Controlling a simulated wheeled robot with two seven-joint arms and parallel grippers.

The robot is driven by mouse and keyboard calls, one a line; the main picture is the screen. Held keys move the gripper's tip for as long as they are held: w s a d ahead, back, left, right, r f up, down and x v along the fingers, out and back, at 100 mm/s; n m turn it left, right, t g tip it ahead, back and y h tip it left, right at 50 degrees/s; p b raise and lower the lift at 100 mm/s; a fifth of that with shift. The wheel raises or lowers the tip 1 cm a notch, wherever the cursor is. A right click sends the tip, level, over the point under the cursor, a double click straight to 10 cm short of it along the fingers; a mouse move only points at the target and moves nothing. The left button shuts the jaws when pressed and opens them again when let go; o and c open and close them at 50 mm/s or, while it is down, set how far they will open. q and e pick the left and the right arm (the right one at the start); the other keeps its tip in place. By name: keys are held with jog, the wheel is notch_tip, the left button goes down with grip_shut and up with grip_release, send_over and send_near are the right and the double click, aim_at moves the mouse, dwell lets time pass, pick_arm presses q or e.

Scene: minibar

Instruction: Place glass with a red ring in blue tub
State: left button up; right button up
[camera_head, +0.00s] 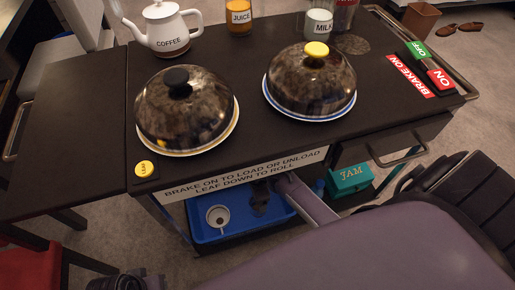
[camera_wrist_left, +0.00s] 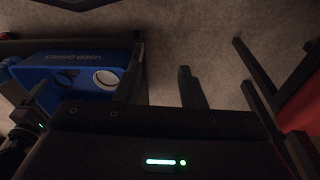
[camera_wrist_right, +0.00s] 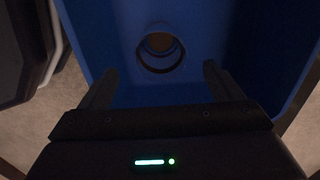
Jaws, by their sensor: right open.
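The blue tub (camera_head: 205,236) sits on the cart's lower shelf. A pale round-rimmed vessel (camera_head: 217,216) stands inside it; I see no red ring on it. In the right wrist view the tub (camera_wrist_right: 90,25) holds a round vessel (camera_wrist_right: 160,48) with a brownish inside. My right gripper (camera_wrist_right: 159,72) is open, its fingers apart on the near side of this vessel, apparently not gripping it. My left gripper (camera_wrist_left: 160,82) is open and empty over the floor, beside the tub (camera_wrist_left: 60,72), which bears the words USED DISHES. I cannot clearly make out the red-ringed glass.
On the cart top stand two domed plates (camera_head: 187,112) (camera_head: 311,83), a coffee pot (camera_head: 165,30), a juice glass (camera_head: 239,18), a milk glass (camera_head: 318,24) and a dark reddish vessel (camera_head: 345,14). A teal jam box (camera_head: 349,180) is right of the tub. The cart top overhangs the shelf.

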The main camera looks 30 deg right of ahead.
notch_tip(320, 180, up, 11)
jog(key=p, duration=0.3)
pick_arm(q)
notch_tip(320, 180, down, 9)
jog(key=a, duration=0.2)
jog(key=shift+w+f+n+y, duration=0.15)
jog(key=shift+n+y, duration=0.15)
jog(key=shift+n, duration=0.1)
pick_arm(e)
jog(key=s+a+f+n, duration=0.2)
jog(key=s+n, duration=0.4)
jog(key=n, duration=0.5)
jog(key=s+a+f+n+t, duration=0.1)
jog(key=s+a+f+n, duration=0.2)
jog(key=s+n, duration=0.4)
jog(key=n, duration=0.5)
jog(key=shift+s+a+f, duration=0.15)
jog(key=shift+a+f, duration=0.05)
jog(key=shift+f, duration=0.05)
